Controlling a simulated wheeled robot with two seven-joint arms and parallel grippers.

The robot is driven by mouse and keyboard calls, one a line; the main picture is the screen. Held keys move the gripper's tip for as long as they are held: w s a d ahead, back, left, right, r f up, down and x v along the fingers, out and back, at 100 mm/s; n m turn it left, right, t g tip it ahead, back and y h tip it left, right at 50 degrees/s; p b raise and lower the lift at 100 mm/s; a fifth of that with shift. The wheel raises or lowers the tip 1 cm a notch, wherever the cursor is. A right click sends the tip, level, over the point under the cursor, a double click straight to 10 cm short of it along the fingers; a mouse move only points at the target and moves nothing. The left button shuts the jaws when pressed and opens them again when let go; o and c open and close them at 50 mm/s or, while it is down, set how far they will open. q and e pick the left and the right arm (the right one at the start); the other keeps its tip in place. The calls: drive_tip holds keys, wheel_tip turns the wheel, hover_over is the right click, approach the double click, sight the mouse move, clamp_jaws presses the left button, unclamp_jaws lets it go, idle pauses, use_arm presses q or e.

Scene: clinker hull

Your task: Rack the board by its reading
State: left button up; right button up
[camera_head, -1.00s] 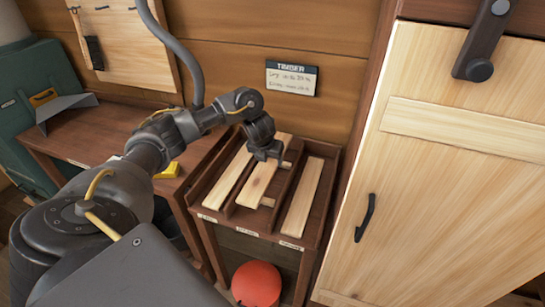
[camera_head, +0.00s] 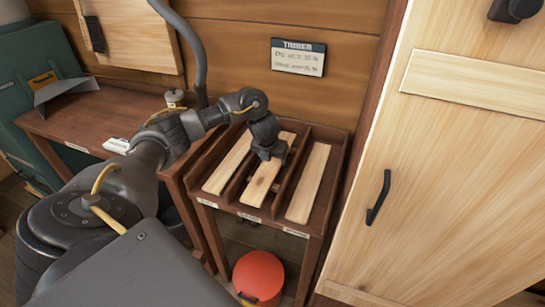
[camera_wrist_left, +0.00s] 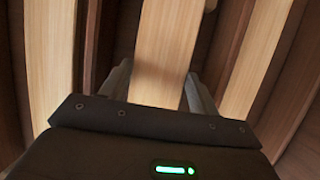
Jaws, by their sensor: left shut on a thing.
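A pale wooden board (camera_head: 259,187) lies in the middle bay of the slatted timber rack (camera_head: 318,224). My left gripper (camera_head: 266,156) is shut on it from above, near its middle. In the left wrist view the board (camera_wrist_left: 166,45) runs between the two fingers of my left gripper (camera_wrist_left: 160,78). Whether the board rests fully on the bay floor cannot be told. A dark sign headed TIMBER (camera_head: 298,57) hangs on the wall above; its smaller lines are hard to read. My right gripper is not in view.
Similar boards lie in the left bay (camera_head: 229,164) and right bay (camera_head: 308,183), with dividers between. A workbench (camera_head: 100,110) holds a small white device (camera_head: 116,145). A red round container (camera_head: 259,275) stands below the rack. A pale cupboard door (camera_head: 440,180) is close on the right.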

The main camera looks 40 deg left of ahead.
use_arm(q)
drive_tip(key=shift+f, duration=0.2)
idle(0.4)
drive_tip(key=o, duration=1.2)
drive_tip(key=p+v, duration=0.4)
drive_tip(key=v, duration=0.6)
drive_tip(key=shift+s+r+p, duration=0.15)
drive_tip(key=shift+r+p, duration=0.2)
